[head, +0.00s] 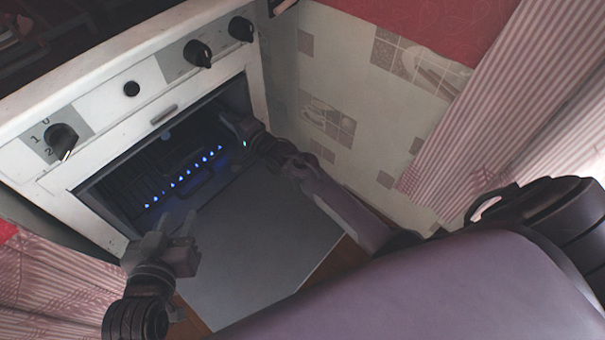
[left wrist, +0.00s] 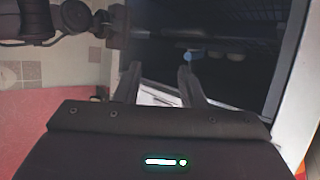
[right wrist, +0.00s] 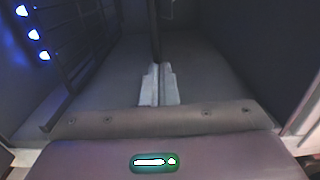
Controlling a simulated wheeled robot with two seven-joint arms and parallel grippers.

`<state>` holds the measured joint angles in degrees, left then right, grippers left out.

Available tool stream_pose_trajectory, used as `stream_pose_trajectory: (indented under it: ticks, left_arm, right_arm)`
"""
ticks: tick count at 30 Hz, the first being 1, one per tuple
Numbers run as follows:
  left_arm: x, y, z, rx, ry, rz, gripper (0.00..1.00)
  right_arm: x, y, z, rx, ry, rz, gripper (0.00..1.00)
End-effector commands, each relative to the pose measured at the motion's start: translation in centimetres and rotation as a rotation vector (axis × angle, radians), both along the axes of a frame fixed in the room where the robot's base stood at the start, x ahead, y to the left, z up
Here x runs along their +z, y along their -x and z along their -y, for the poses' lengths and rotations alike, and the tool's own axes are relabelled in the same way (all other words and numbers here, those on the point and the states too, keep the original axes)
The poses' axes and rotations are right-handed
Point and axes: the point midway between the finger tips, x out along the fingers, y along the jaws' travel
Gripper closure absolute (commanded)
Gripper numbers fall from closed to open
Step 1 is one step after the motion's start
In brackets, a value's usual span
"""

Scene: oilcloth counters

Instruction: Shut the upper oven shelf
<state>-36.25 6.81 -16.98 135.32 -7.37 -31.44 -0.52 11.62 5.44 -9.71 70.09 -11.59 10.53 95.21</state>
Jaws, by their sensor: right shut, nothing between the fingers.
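The white oven (head: 130,115) stands at the upper left of the head view with its grey door (head: 245,245) folded down open. Dark wire racks show dimly inside; in the right wrist view a rack (right wrist: 78,70) with thin bars is at the left. I cannot tell in the head view how far the upper shelf is out. My right gripper (head: 238,126) is at the right side of the oven opening; its fingers (right wrist: 160,85) are together and empty. My left gripper (head: 183,240) is above the left part of the door, fingers (left wrist: 158,76) apart and empty.
A row of blue lights (head: 183,178) glows in the oven. Black knobs (head: 197,53) and a small handle (head: 164,114) are on its front. The tiled wall (head: 350,90) is close on the right; striped curtains (head: 490,100) hang at both sides. The door's middle is clear.

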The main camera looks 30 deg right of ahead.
Motion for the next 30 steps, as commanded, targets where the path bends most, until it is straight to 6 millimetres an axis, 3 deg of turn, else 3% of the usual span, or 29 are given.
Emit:
stream_pose_trajectory:
  ticks: [7,23,25,30]
  left_arm:
    - [2.0,-0.9,0.1,0.006,0.036,0.088,0.64]
    - [2.0,-0.9,0.1,0.006,0.033,0.085,0.64]
    - [1.6,-0.7,0.1,0.004,0.024,0.062,0.64]
    - [-1.7,1.0,-0.2,-0.005,-0.033,-0.083,0.64]
  right_arm:
    - [0.1,-0.7,-0.2,-0.001,0.0,0.001,1.0]
    - [0.5,-0.9,-0.2,-0.004,-0.002,0.007,1.0]
    - [0.5,-0.8,-0.3,-0.004,-0.003,0.006,1.0]
    - [0.6,-0.5,-0.4,-0.001,-0.004,0.006,1.0]
